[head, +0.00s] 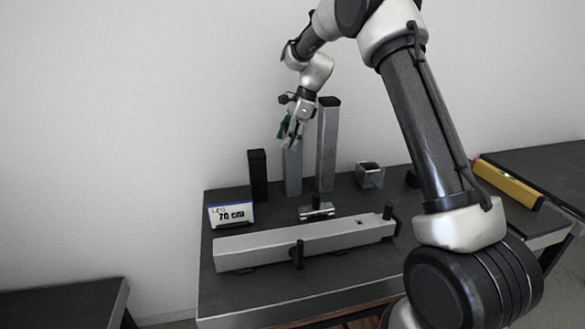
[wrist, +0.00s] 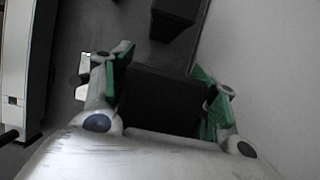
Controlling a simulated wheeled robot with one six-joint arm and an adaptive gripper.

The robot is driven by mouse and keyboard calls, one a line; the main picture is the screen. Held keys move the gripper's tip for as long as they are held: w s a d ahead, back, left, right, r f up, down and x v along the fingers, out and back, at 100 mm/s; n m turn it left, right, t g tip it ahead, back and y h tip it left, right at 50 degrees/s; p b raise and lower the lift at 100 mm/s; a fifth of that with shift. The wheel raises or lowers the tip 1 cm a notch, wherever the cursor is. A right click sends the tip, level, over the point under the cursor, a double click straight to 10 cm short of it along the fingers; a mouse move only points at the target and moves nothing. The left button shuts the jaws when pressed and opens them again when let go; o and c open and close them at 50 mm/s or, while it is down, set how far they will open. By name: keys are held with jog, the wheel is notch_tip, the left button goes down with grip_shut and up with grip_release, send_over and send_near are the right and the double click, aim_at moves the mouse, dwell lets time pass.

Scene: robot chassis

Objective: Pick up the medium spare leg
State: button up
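The medium spare leg (head: 293,175) is a grey square post standing upright on the dark table, between a short black leg (head: 258,175) and a tall grey leg (head: 327,145). My gripper (head: 290,142) points down at its top end and hides part of it in the head view. In the wrist view the leg's dark end (wrist: 165,100) lies between the two green-padded fingers of my gripper (wrist: 165,88). The fingers are spread on either side of it; firm contact is not clear.
The table (head: 215,290) also carries a long grey beam (head: 300,242) with dark knobs, a "70 cm" sign (head: 230,214), a small metal clamp (head: 316,211) and a metal cube (head: 369,175). A yellow level (head: 507,183) lies at right. The wall is close behind.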

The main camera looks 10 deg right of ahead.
jog(key=shift+r, duration=0.1)
grip_shut()
